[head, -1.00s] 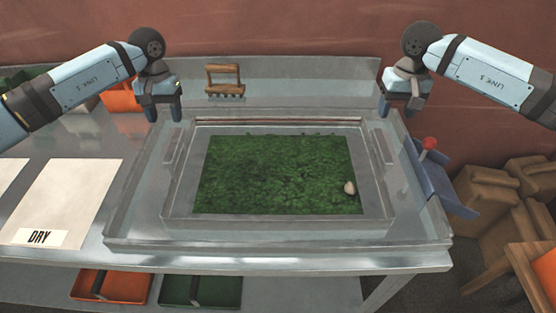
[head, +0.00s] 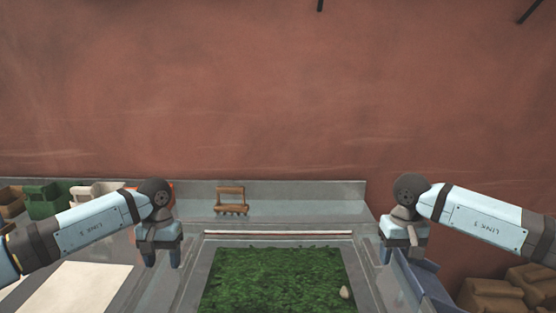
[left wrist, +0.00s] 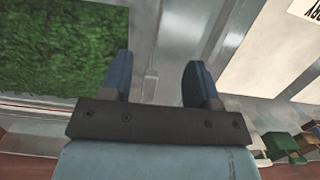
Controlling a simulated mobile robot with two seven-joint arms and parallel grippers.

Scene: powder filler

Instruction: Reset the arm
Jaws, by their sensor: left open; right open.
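My left gripper (head: 161,259) is open and empty, fingers pointing down, above the left side of the metal frame around the green bed. In the left wrist view its two blue fingers (left wrist: 155,80) stand apart with nothing between them. My right gripper (head: 400,252) is open and empty, pointing down, above the right side of the frame. The green leafy bed (head: 270,282) lies between and below the grippers; it also shows in the left wrist view (left wrist: 55,45). A small pale stone-like object (head: 345,292) rests at its right edge.
A wooden-handled tool (head: 231,200) is at the table's back edge. A pale sheet (head: 75,288) lies at the left. A blue holder (head: 428,285) is at the right, near brown boxes (head: 490,294). A reddish wall (head: 270,90) rises behind.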

